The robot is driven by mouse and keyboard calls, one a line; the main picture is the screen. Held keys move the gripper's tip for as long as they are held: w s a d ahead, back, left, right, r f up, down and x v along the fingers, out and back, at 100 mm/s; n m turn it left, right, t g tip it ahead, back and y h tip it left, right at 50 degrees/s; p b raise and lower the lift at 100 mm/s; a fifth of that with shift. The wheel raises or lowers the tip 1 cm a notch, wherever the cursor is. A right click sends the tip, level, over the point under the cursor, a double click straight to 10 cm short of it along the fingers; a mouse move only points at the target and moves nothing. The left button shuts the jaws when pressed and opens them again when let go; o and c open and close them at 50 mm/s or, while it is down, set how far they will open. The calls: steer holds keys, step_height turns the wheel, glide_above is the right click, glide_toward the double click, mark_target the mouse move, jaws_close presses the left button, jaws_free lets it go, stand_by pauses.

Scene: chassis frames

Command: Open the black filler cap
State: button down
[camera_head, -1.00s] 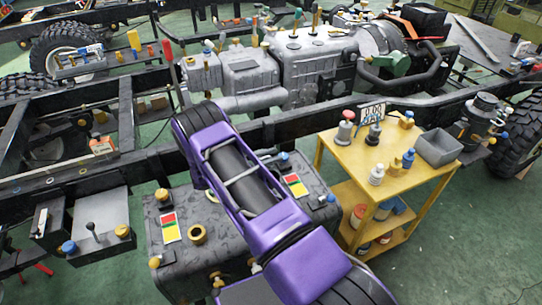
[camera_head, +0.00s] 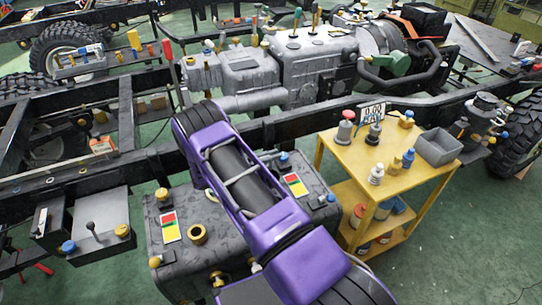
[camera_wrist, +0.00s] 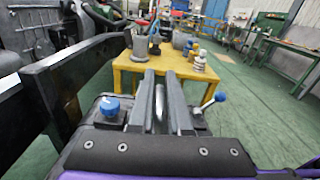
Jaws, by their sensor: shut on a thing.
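My gripper (camera_wrist: 160,102) shows in the wrist view, its two dark fingers close together above the tank. It is shut on a narrow pale piece (camera_wrist: 160,112) between the fingers. I cannot tell whether this piece belongs to the black filler cap, and I make out no black cap clearly. In the wrist view a blue knob (camera_wrist: 110,106) is left of the fingers, and a lever with a blue tip (camera_wrist: 212,100) is right of them. In the head view my purple arm hides the gripper and the middle of the dark tank (camera_head: 180,252).
A brass fitting (camera_head: 198,234) is on the tank's left part. The yellow trolley (camera_head: 335,150), carrying several bottles and a grey bin (camera_head: 440,147), stands close on the right. The black chassis rail (camera_head: 80,175) runs behind the tank. Green floor is clear at the lower right.

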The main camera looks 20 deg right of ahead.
stand_by(0.8)
steer(key=shift+s+a+r+m, duration=0.1)
steer(key=shift+s+r+m, duration=0.15)
steer(key=shift+s+m, duration=0.3)
steer(key=s, duration=0.1)
steer(key=s+m, duration=0.2)
steer(key=shift+s+r, duration=0.15)
steer(key=shift+r, duration=0.15)
steer(key=c, duration=0.9)
jaws_free()
steer(key=a+b, duration=0.1)
steer(key=a, duration=1.6)
steer(key=shift+a+b, duration=0.2)
steer(key=shift+b, duration=0.1)
